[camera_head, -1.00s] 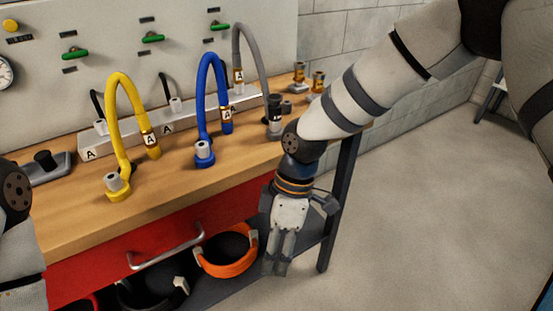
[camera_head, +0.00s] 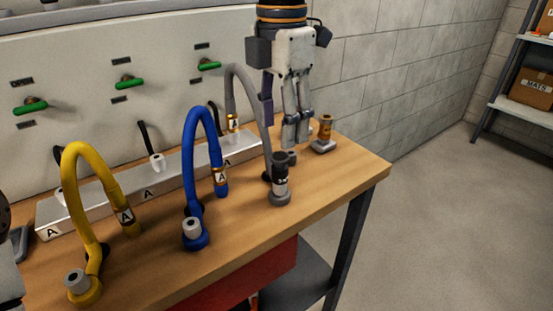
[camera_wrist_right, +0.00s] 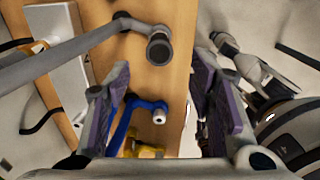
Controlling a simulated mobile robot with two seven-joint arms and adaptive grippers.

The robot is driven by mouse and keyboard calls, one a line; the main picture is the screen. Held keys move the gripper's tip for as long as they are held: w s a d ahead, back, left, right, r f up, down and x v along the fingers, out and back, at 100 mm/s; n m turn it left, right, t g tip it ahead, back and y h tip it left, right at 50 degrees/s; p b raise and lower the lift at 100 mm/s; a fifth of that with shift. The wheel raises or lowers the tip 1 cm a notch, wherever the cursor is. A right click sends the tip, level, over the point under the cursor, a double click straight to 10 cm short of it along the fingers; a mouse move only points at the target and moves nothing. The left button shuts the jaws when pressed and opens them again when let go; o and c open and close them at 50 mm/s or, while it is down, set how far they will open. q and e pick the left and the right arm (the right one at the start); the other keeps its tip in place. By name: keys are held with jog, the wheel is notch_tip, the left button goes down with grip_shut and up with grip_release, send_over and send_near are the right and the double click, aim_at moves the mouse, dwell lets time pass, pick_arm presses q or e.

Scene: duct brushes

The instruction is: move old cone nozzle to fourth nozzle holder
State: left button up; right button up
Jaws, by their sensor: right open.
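My right gripper (camera_head: 287,132) hangs fingers-down above the back right of the workbench, near the grey hose, open and empty. In the right wrist view, its purple-padded fingers (camera_wrist_right: 160,100) stand wide apart with nothing between them. A dark labelled nozzle (camera_head: 280,168) stands upright in a grey holder (camera_head: 279,198); its round top (camera_wrist_right: 159,48) shows in the wrist view. A brass nozzle (camera_head: 325,127) stands on a grey base (camera_head: 322,147) just right of my fingers. I cannot tell which nozzle is the old cone one.
A grey hose (camera_head: 237,82), a blue hose (camera_head: 190,140) and a yellow hose (camera_head: 68,180) arch over the workbench (camera_head: 345,170). A long metal block (camera_head: 100,205) lies along the wall panel. The bench's front right corner is clear.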

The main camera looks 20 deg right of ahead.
aim_at(280, 156)
notch_tip(280, 156, down, 5)
jog(key=shift+f+b, duration=0.15)
jog(key=shift+b, duration=0.3)
pick_arm(q)
jog(key=shift+s+f+g, duration=0.3)
jog(key=shift+s+f, duration=0.2)
pick_arm(e)
jog(key=shift+f, duration=2)
pick_arm(q)
jog(key=shift+w+r+p, duration=0.3)
jog(key=shift+w+p, duration=0.05)
pick_arm(e)
jog(key=shift+r, duration=0.1)
jog(key=shift+c, duration=0.5)
grip_shut()
jog(key=shift+r+p, duration=0.3)
jog(key=shift+r, duration=1.65)
pick_arm(q)
jog(key=shift+w+r+t, duration=0.4)
jog(key=shift+w+r, duration=0.05)
jog(key=shift+w, duration=0.05)
pick_arm(e)
jog(key=shift+r, duration=1.05)
